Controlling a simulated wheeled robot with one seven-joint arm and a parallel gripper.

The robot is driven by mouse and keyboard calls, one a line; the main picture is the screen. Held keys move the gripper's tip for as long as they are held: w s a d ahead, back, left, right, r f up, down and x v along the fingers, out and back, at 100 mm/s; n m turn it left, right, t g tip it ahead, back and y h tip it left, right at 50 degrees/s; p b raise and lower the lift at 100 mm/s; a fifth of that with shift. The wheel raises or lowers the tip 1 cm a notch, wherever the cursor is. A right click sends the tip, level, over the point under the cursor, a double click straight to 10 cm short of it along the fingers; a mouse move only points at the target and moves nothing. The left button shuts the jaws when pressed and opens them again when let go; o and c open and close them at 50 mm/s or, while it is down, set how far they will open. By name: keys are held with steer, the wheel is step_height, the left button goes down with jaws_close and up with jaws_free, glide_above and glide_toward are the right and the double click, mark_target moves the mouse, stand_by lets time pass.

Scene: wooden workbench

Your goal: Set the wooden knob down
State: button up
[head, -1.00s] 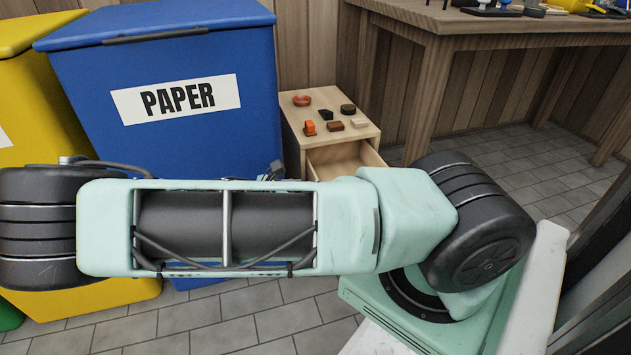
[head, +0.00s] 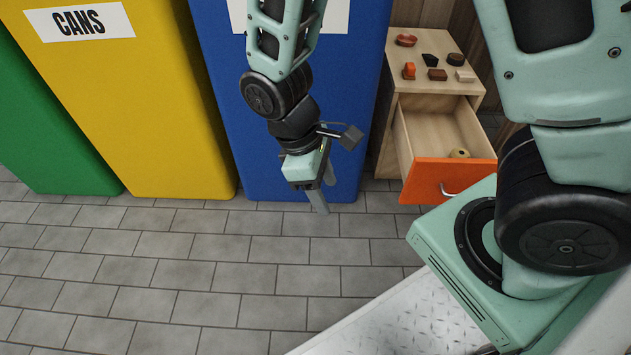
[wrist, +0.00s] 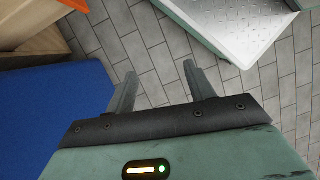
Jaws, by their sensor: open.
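A small round tan wooden knob (head: 459,153) with a dark spot on it lies inside the open drawer (head: 404,145), near its orange front. My gripper (head: 327,198) hangs in front of the blue bin, left of the drawer and clear of it, fingers pointing down. In the wrist view its two fingers (wrist: 160,70) are spread apart with only floor tiles between them. The knob does not show in the wrist view.
The drawer belongs to a small wooden cabinet (head: 436,43) with several small orange, brown, black and tan pieces on top. Blue (head: 232,120), yellow (head: 150,110) and green (head: 50,130) bins stand to the left. The tiled floor (head: 200,270) in front is clear.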

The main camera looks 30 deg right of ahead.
steer(key=s+a+r+m+t+y, duration=0.1)
steer(key=s+a+r, duration=0.2)
steer(key=r, duration=0.3)
steer(key=s+a+r+m+t+y, duration=0.1)
steer(key=s+a+r+t+y, duration=0.1)
steer(key=s+r, duration=0.3)
step_height(320, 180, up, 2)
steer(key=shift+a, duration=0.65)
